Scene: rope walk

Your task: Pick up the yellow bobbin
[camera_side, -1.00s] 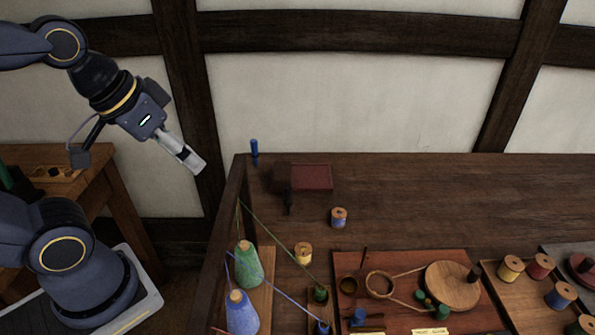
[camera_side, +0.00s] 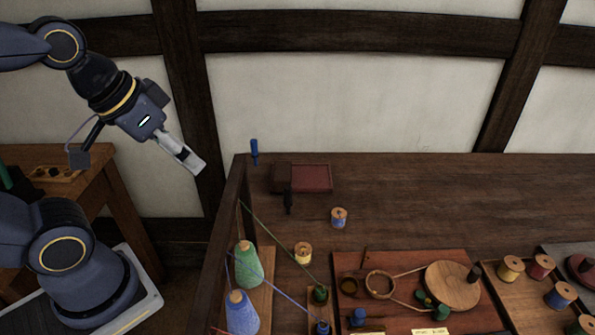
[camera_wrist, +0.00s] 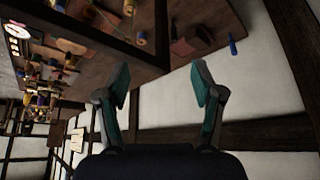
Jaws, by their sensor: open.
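A small bobbin wound with yellow thread (camera_side: 303,253) stands upright on the bench, right of the green cone of yarn. Another yellow bobbin (camera_side: 510,269) stands in the wooden tray at the right. My gripper (camera_side: 192,162) is up in the air, left of the bench and well away from both bobbins. In the wrist view my gripper (camera_wrist: 160,82) shows its two fingers spread with nothing between them. There, a small yellowish bobbin (camera_wrist: 141,39) appears near the top, beyond the fingers.
An upright wooden edge board (camera_side: 232,230) borders the bench's left end. Green (camera_side: 248,265) and blue (camera_side: 242,313) yarn cones have threads stretched rightward. A blue bobbin (camera_side: 339,218) and a dark red box (camera_side: 311,178) stand farther back. The back right bench is clear.

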